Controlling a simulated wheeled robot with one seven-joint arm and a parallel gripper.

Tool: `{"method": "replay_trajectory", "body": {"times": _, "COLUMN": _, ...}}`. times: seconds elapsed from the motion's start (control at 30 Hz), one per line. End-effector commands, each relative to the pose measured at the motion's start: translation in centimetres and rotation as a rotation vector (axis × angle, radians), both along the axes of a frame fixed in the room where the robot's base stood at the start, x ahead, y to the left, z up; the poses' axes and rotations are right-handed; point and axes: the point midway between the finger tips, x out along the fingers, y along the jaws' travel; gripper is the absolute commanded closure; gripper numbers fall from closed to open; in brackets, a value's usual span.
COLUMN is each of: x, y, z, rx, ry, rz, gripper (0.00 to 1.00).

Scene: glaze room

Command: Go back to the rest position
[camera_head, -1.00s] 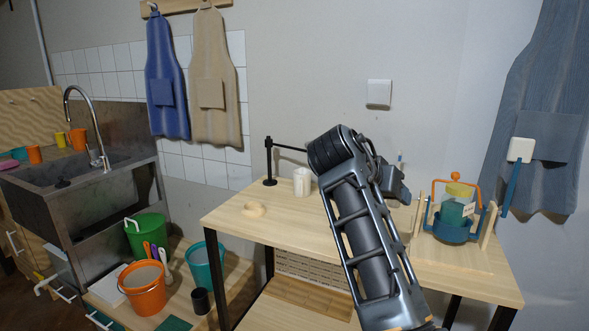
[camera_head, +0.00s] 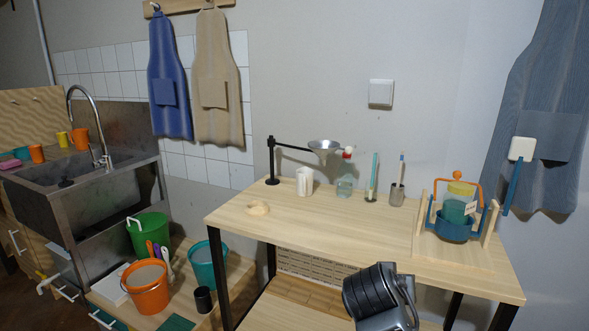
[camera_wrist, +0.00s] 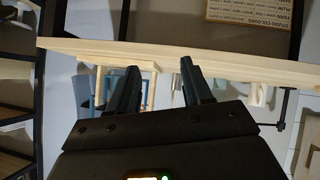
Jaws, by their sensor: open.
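My gripper (camera_wrist: 158,72) shows in the wrist view as two dark fingers set apart, open, with nothing between them. The wrist view is turned upside down, with the edge of the wooden table (camera_wrist: 225,63) running across beyond the fingertips. In the head view only a part of my arm shows, low in front of the table (camera_head: 330,228); the gripper cannot be made out there.
On the table stand a white cup (camera_head: 304,181), a funnel (camera_head: 323,146) on a black stand, a bottle (camera_head: 345,178), a glass tube (camera_head: 371,180), a metal cup (camera_head: 397,195), and a jar in a blue-and-orange cradle (camera_head: 455,228). Buckets (camera_head: 146,292) and a sink stand left.

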Motion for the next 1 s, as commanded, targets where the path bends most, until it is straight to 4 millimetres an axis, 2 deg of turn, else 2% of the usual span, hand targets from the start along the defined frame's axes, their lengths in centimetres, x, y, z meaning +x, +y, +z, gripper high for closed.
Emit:
{"method": "replay_trajectory", "body": {"times": 0.03, "x": -1.8, "y": -0.3, "z": -2.4, "rx": 0.002, "ry": 0.008, "rz": 0.032, "gripper": 0.5}}
{"method": "replay_trajectory", "body": {"times": 0.2, "x": -7.2, "y": -0.5, "z": -7.6, "rx": 0.021, "ry": -0.006, "rz": 0.15, "gripper": 0.5}}
{"method": "replay_trajectory", "body": {"times": 0.3, "x": -10.7, "y": -0.5, "z": -10.0, "rx": 0.036, "ry": -0.018, "rz": 0.213, "gripper": 0.5}}
{"method": "replay_trajectory", "body": {"times": 0.5, "x": -18.4, "y": -0.5, "z": -13.0, "rx": 0.071, "ry": -0.057, "rz": 0.316, "gripper": 0.5}}
{"method": "replay_trajectory", "body": {"times": 0.63, "x": -23.6, "y": -0.4, "z": -13.7, "rx": 0.095, "ry": -0.088, "rz": 0.372, "gripper": 0.5}}
{"method": "replay_trajectory", "body": {"times": 0.77, "x": -28.8, "y": -0.3, "z": -13.4, "rx": 0.121, "ry": -0.127, "rz": 0.415, "gripper": 0.5}}
{"method": "replay_trajectory", "body": {"times": 0.87, "x": -32.7, "y": -0.2, "z": -12.6, "rx": 0.138, "ry": -0.16, "rz": 0.44, "gripper": 0.5}}
{"method": "replay_trajectory", "body": {"times": 1.0, "x": -37.8, "y": -0.2, "z": -10.5, "rx": 0.16, "ry": -0.212, "rz": 0.463, "gripper": 0.5}}
